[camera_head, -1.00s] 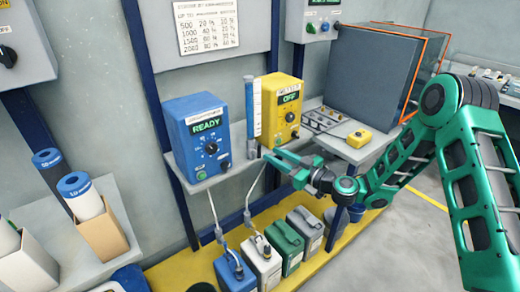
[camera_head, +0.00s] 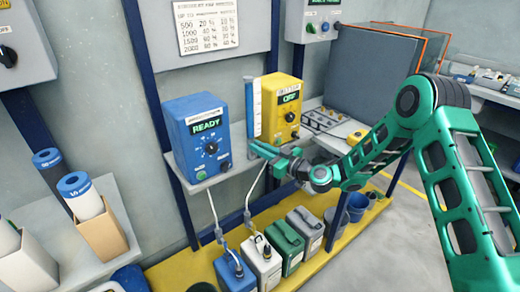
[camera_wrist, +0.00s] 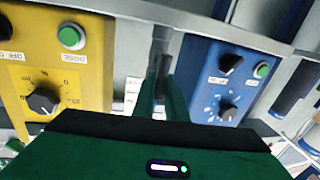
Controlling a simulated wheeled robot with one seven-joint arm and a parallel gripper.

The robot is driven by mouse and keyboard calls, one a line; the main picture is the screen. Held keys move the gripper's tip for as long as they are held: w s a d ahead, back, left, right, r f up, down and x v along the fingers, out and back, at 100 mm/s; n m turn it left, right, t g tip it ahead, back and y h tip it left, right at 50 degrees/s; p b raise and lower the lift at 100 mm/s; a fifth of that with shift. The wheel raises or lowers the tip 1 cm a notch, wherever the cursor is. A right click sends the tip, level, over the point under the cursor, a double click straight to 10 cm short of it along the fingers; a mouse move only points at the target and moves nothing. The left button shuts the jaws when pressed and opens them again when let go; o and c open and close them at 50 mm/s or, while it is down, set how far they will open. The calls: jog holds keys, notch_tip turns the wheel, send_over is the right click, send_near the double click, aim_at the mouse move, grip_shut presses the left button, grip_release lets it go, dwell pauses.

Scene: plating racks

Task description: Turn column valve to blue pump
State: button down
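The clear graduated column (camera_head: 253,108) stands upright between the blue pump (camera_head: 196,135), whose display reads READY, and the yellow pump (camera_head: 281,108), whose display reads OFF. My gripper (camera_head: 259,147) reaches in from the right, its fingertips at the column's lower end. The wrist view is upside down: the yellow pump (camera_wrist: 60,65) is left and the blue pump (camera_wrist: 222,85) right. There my green fingers (camera_wrist: 160,90) point at a dark upright part (camera_wrist: 162,62), probably the valve. I cannot tell whether they touch it or where it points.
The pumps stand on a narrow wall shelf (camera_head: 212,178). Several canisters, such as a green one (camera_head: 286,245), stand on the yellow platform (camera_head: 190,272) below, with tubes running up. A large grey box (camera_head: 368,75) stands at the right, with a small yellow device partly behind my arm.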

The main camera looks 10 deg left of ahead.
jog(key=shift+w+d, duration=0.1)
jog(key=shift+w, duration=0.05)
jog(key=m+t, duration=0.1)
jog(key=m, duration=0.3)
jog(key=w+d+f+m, duration=0.1)
jog(key=m, duration=0.3)
jog(key=w+d+m+t, duration=0.1)
jog(key=m, duration=0.3)
jog(key=shift+w+f+m+t, duration=0.15)
jog(key=shift+f+m+t, duration=0.15)
jog(key=shift+f+m, duration=0.1)
jog(key=shift+d, duration=0.1)
dwell(0.5)
jog(key=c, duration=1.8)
grip_release()
jog(key=shift+w, duration=0.1)
jog(key=shift+y, duration=0.3)
jog(key=v, duration=1)
jog(key=shift+s+d, duration=0.25)
jog(key=shift+s, duration=0.05)
jog(key=shift+f, duration=0.1)
